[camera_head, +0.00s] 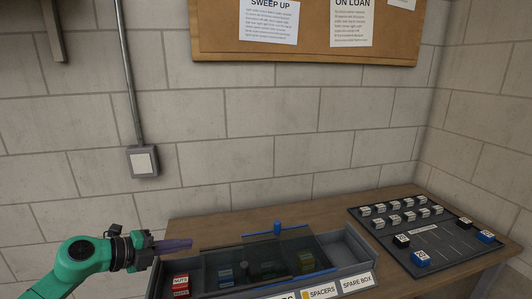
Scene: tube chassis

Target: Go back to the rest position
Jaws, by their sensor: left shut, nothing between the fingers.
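My left gripper (187,244) comes in at the lower left on a green arm. Its fingers are shut, with nothing between them, and point right. They show above the left end of a grey compartment tray (357,256). I cannot tell how far the fingers are above the tray. My right gripper is not in view.
The tray sits on a wooden table (205,224). Red labelled blocks (181,286) are in its left compartment. A dark see-through panel with a blue knob (277,227) covers its middle. A dark board (450,245) with several labelled blocks lies at right. A block wall stands behind.

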